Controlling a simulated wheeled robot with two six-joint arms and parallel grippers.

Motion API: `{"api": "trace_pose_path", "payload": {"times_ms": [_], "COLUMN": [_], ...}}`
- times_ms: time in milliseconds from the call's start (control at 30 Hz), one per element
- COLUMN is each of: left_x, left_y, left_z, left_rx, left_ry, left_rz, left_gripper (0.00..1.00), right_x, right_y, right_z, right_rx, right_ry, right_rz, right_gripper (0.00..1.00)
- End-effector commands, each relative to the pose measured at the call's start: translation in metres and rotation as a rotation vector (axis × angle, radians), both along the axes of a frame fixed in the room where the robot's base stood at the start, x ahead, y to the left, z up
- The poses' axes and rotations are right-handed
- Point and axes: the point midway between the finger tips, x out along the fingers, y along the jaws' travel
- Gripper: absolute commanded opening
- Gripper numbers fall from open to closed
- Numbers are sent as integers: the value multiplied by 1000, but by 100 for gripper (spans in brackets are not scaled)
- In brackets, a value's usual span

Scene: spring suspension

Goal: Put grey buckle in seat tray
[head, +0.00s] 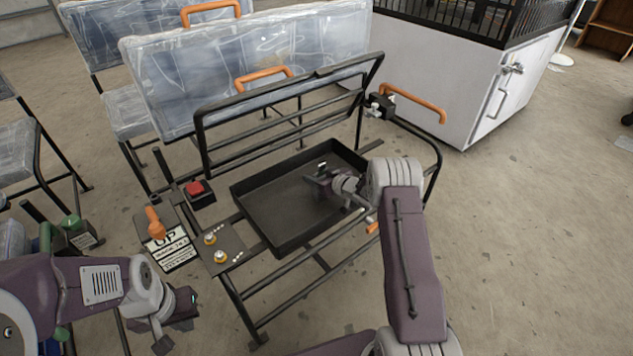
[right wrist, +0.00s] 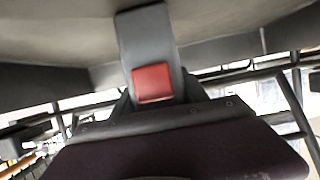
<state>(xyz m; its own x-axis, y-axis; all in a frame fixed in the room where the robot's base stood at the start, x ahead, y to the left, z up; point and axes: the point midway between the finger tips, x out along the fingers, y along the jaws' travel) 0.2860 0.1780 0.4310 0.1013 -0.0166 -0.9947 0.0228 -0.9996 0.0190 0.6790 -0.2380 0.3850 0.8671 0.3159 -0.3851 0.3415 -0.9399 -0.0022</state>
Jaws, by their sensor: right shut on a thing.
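The grey buckle (right wrist: 145,40), with a red button, fills the middle of the right wrist view. My right gripper (head: 318,179) is shut on it. In the head view this gripper reaches in from the right over the black seat tray (head: 272,208), low above its floor or inside its walls. The buckle is too small and dark to make out there. I cannot tell whether it touches the tray floor. My left gripper (head: 176,332) hangs at the lower left, away from the tray; its jaw opening is unclear.
A red button box (head: 197,192), an orange lever (head: 154,223) and a plate with two brass knobs (head: 218,246) stand left of the tray. A black frame backrest (head: 290,100) rises behind it. An orange armrest (head: 413,103) is at the right. Plastic-wrapped seats stand behind.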

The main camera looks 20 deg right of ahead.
Motion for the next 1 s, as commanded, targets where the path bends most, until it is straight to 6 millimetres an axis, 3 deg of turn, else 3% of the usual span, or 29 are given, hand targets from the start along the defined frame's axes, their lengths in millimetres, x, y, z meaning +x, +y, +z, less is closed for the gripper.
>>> {"api": "trace_pose_path", "payload": {"times_ms": [300,333,400,767,1000], "left_x": [0,0,0,0,0], "left_y": [0,0,0,0,0], "left_z": [0,0,1,4,35], "left_rx": [0,0,0,0,0], "left_ry": [-1,-1,-1,-1,-1], "left_rz": [0,0,0,0,0], "left_gripper": [0,0,0,0,0], "right_x": [0,0,0,0,-41], "right_y": [0,0,0,-1,-16], "right_z": [-2,-1,-1,4,27], "right_rx": [-1,-1,-1,-1,0], "right_ry": [-1,0,0,-1,3], "right_rz": [-1,-1,-1,-1,-4], "right_gripper": [2,59,72,72,72]}}
